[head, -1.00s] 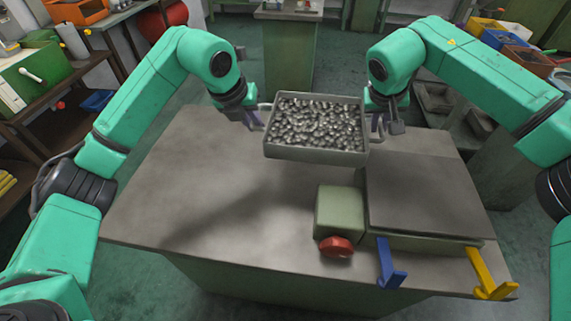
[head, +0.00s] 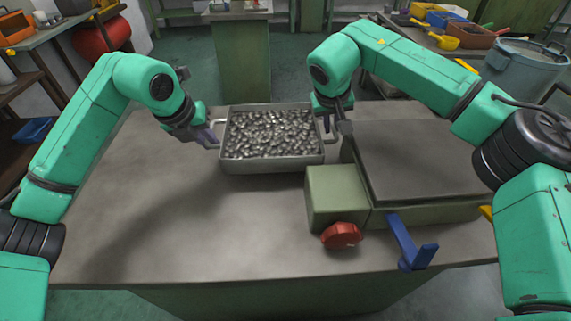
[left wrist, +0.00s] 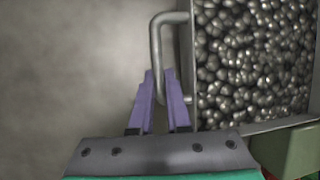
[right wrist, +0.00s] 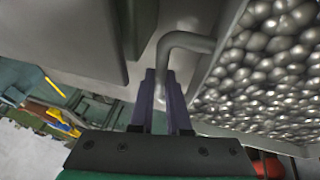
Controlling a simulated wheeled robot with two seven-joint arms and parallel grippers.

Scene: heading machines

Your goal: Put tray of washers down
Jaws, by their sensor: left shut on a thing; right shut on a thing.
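The grey metal tray (head: 272,164) is full of shiny washers (head: 270,132). My left gripper (head: 212,138) is shut on the tray's left handle, which shows in the left wrist view (left wrist: 157,50). My right gripper (head: 332,128) is shut on the tray's right handle, which shows in the right wrist view (right wrist: 165,62). Both pairs of purple fingers reach around the handle bars.
The workbench (head: 190,240) is bare in front and to the left of the tray. A green block (head: 337,197) with a red knob (head: 341,235) stands just right of the tray, beside a raised plate (head: 420,160). A blue lever (head: 408,243) sticks out in front.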

